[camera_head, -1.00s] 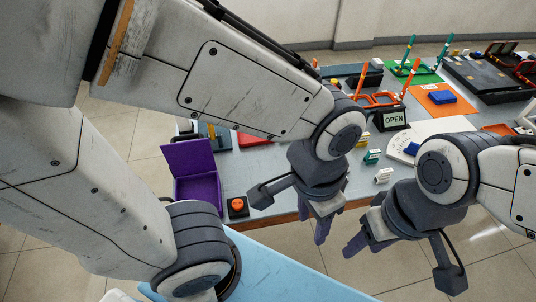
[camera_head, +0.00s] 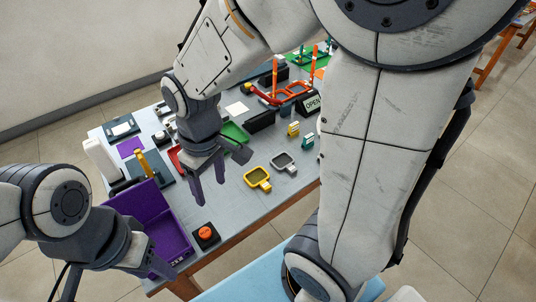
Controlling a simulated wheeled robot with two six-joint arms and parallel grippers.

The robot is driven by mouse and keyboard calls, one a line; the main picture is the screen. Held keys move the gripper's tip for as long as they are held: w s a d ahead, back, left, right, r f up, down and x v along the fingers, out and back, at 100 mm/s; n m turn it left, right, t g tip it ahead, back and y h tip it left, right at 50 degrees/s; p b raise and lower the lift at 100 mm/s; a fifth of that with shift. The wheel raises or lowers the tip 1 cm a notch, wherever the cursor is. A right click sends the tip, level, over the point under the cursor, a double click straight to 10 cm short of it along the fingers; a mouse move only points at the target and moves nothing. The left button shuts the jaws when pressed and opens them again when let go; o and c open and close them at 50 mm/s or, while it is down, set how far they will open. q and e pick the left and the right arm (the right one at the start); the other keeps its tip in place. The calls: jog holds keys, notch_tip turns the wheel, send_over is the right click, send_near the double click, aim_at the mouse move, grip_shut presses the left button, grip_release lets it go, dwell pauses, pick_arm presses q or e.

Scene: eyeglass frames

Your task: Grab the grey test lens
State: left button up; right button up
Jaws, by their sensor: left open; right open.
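The grey test lens (camera_head: 284,161), a small squarish frame with a short handle, lies on the table right of centre. A similar yellow test lens (camera_head: 258,179) lies just to its lower left. My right gripper (camera_head: 210,193) is open and empty, pointing down over the table, left of both lenses and apart from them. My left gripper (camera_head: 163,263) is open at the lower left, in front of the purple bin, well away from the grey lens.
The purple bin (camera_head: 172,222) and an orange button on a black base (camera_head: 206,235) stand near the table's front edge. An OPEN sign (camera_head: 312,103) and orange eyeglass frames (camera_head: 290,92) are farther back. My large arm link covers the table's right side.

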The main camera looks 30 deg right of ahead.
jog(key=w+d+f+m, duration=0.2)
jog(key=w+d+f, duration=0.2)
jog(key=w+d, duration=0.5)
jog(key=m, duration=0.2)
send_over(293, 169)
notch_tip(293, 169, down, 7)
jog(key=shift+h, duration=0.3)
jog(key=f, duration=0.4)
jog(key=shift+s+d+f+b, duration=0.1)
jog(key=shift+d+f+b, duration=0.05)
jog(key=shift+d+b, duration=0.2)
jog(key=shift+a+f+p, duration=0.15)
jog(key=shift+a+f, duration=0.05)
jog(key=shift+f, duration=1.3)
jog(key=shift+a+f+p, duration=0.15)
jog(key=shift+f, duration=1.35)
grip_shut()
